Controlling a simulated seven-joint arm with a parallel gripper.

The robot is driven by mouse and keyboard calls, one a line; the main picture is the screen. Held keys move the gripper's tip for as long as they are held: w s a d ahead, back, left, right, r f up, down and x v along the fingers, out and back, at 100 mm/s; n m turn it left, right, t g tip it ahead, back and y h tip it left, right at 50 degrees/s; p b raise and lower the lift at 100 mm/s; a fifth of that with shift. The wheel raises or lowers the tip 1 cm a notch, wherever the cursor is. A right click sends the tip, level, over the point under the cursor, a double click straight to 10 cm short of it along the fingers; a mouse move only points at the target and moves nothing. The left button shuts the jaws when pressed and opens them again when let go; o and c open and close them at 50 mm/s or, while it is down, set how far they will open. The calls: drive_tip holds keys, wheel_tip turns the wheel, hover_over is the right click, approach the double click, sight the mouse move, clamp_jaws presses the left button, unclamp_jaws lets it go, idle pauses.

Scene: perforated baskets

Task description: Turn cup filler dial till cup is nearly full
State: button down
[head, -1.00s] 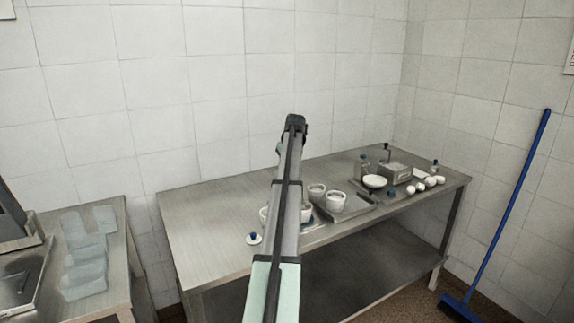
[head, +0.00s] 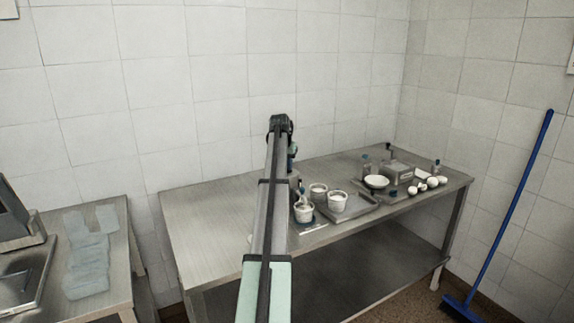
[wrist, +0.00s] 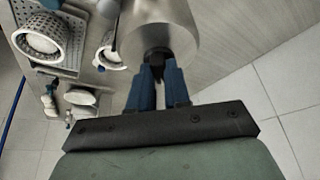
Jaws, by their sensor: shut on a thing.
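In the wrist view my gripper (wrist: 155,75) is shut on a small dark knob (wrist: 156,58), which I take for the filler dial. The knob sits on the near end of a rounded metal body (wrist: 160,25), apparently the filler. In the head view my arm hides most of the gripper and filler.
In the wrist view another white perforated cup (wrist: 38,42) stands on a perforated tray (wrist: 72,62). In the head view a metal table (head: 205,225) has clear room at left. A white bowl (head: 376,182) and small white items (head: 421,187) are at right. A blue broom (head: 507,215) leans at right.

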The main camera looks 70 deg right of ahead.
idle(0.4)
drive_tip(key=c, duration=1.1)
unclamp_jaws()
drive_tip(key=shift+r, duration=0.1)
drive_tip(key=v, duration=1.3)
drive_tip(key=shift+w+a+r, duration=0.1)
drive_tip(key=shift+w+r, duration=0.05)
drive_tip(key=shift+r, duration=0.15)
